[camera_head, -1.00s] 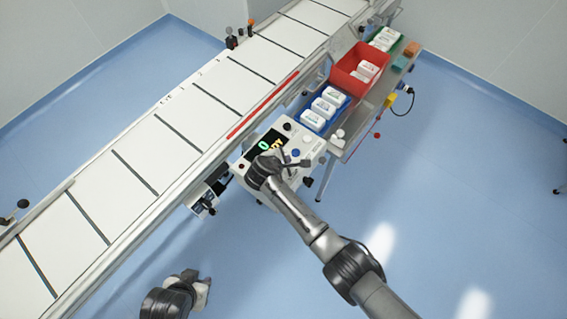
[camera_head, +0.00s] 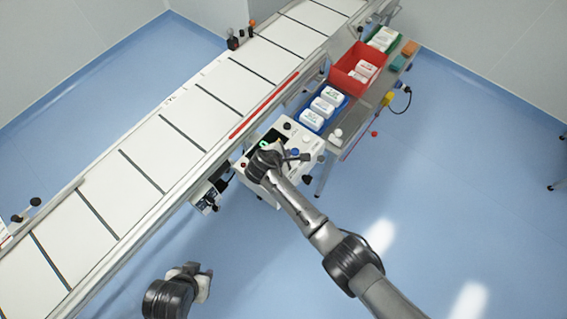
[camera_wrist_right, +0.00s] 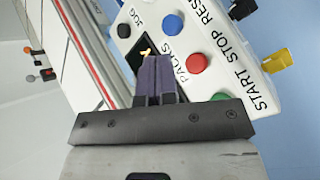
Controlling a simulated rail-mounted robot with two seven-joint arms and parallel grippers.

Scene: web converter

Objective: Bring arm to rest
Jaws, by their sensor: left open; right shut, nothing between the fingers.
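My right arm reaches in from the lower right of the head view, and its dark gripper (camera_head: 292,156) is over the white control panel (camera_head: 311,140). In the right wrist view the right gripper's purple-grey fingers (camera_wrist_right: 155,80) are together and empty, in front of the panel's dark display. Whether they touch the panel cannot be told. The panel (camera_wrist_right: 205,35) there shows red, blue, green and black buttons with printed labels. My left gripper (camera_head: 203,284) is low in the head view, open and empty above the blue floor, apart from the conveyor.
A conveyor (camera_head: 140,178) with dark dividers crosses the view diagonally. A side table (camera_head: 368,110) holds a blue bin (camera_head: 342,103), a red bin (camera_head: 338,76) and a green bin (camera_head: 396,44) with white packs. The floor (camera_head: 450,180) at right is clear.

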